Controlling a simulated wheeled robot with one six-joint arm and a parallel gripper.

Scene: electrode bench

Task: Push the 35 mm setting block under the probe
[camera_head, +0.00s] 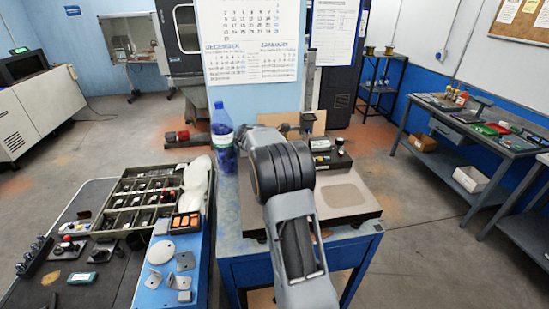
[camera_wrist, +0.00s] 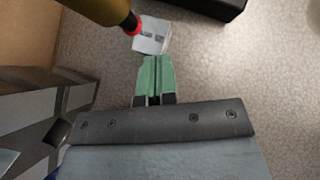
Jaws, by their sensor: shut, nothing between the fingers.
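In the wrist view a small light-grey setting block (camera_wrist: 152,37) with dark markings lies on a speckled grey surface. Its digits are too small to read. My gripper (camera_wrist: 157,60) is shut and empty, with its green fingertips right at the near side of the block. I cannot tell whether they touch it. The probe (camera_wrist: 100,8), an olive-gold cylinder with a red ring at its end, comes in from the upper left. Its end overlaps the block's upper left corner in this view. In the head view my arm hides the gripper, block and probe.
A black bar (camera_wrist: 218,7) lies beyond the block at the upper right. A tan panel (camera_wrist: 25,30) stands at the left. A bottle (camera_head: 222,135) and parts tray (camera_head: 118,215) are at left.

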